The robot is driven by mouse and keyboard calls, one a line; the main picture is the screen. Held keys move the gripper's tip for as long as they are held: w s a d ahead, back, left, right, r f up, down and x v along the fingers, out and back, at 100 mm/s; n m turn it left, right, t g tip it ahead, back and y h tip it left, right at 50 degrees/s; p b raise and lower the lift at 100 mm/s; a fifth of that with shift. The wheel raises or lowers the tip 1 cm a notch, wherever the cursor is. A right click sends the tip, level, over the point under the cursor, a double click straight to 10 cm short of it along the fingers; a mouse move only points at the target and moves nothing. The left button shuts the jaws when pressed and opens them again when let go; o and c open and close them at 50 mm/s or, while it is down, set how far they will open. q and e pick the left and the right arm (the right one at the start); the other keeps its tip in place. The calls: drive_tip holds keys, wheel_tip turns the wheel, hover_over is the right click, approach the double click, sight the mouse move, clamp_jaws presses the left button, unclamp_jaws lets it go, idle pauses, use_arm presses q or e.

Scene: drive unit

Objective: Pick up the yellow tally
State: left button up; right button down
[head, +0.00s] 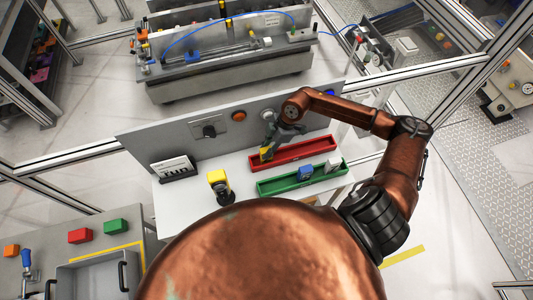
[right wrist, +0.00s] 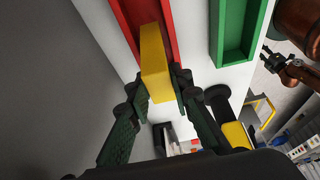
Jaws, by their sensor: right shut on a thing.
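The yellow tally (head: 266,154) is a small block at the left end of the red tray (head: 306,152). It also shows in the right wrist view (right wrist: 155,62), between the fingertips and over the red channel (right wrist: 168,38). My right gripper (head: 270,146) is shut on it from above; in the right wrist view its fingers (right wrist: 157,88) flank the tally. I cannot tell whether the tally touches the tray floor. What looks like my left gripper (right wrist: 271,57) is small near the right edge of the right wrist view; its jaws are too small to judge.
The green tray (head: 274,186) lies nearer, holding a blue tally (head: 305,173) and a white tally (head: 332,165). A black device with a yellow top (head: 218,178) stands left. A card rack (head: 174,168) is farther left. A grey panel (head: 160,140) with a knob rises behind.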

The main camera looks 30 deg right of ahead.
drive_tip(key=shift+r, duration=0.6)
drive_tip(key=s+d+r, duration=0.4)
drive_tip(key=s+r, duration=0.7)
drive_tip(key=s, duration=0.2)
drive_tip(key=shift+s+r, duration=0.2)
drive_tip(key=shift+r, duration=0.15)
